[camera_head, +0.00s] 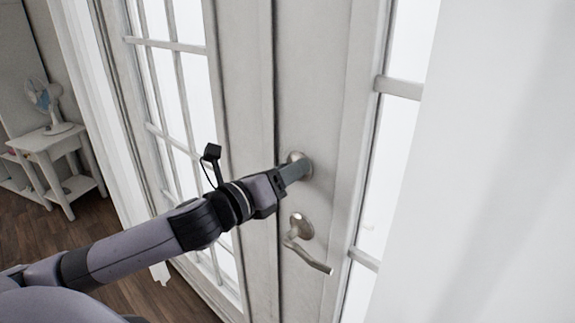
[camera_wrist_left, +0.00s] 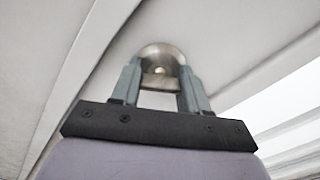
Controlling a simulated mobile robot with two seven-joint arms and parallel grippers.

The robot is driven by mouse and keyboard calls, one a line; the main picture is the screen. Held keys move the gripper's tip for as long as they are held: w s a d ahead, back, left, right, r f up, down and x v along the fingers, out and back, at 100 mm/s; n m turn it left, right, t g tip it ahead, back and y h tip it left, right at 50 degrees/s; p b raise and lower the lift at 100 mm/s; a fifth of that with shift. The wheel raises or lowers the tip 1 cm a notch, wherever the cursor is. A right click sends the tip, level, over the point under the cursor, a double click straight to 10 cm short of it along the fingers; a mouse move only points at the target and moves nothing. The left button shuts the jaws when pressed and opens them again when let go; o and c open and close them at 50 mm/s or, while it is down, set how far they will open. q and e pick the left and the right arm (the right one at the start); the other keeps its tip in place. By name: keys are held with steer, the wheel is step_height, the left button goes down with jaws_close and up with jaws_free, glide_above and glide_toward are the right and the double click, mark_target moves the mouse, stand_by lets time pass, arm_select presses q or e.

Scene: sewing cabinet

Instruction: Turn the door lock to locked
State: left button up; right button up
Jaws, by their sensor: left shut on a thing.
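The door lock is a round metal piece (camera_head: 306,160) on the white door (camera_head: 318,90), above the door handle. My left gripper (camera_head: 296,171) reaches it from the left, and its fingers cover most of the lock in the head view. In the left wrist view the lock (camera_wrist_left: 162,54) shows as a round metal plate with a turn piece, and the fingers of my left gripper (camera_wrist_left: 160,84) are shut on the turn piece from both sides. Its exact turn angle is hard to tell. My right gripper is not in view.
A metal lever handle (camera_head: 306,257) sticks out just below the lock, close under my left gripper. Glass panes (camera_head: 178,80) flank the door, with a white wall (camera_head: 490,170) at the right. A small white table (camera_head: 50,142) with a fan (camera_head: 45,100) stands far left.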

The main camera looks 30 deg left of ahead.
arm_select(q)
steer(key=n+p, duration=0.1)
steer(key=n, duration=0.2)
steer(key=shift+n+p, duration=0.35)
steer(key=shift+n, duration=0.05)
steer(key=n+p, duration=0.1)
steer(key=n, duration=0.2)
steer(key=shift+n+p, duration=0.3)
steer(key=shift+f+n+p, duration=0.1)
steer(key=shift+n+p, duration=0.4)
steer(key=shift+n, duration=1.5)
steer(key=o, duration=1.1)
steer(key=shift+c, duration=0.2)
steer(key=s+a+b, duration=0.1)
steer(key=s, duration=0.6)
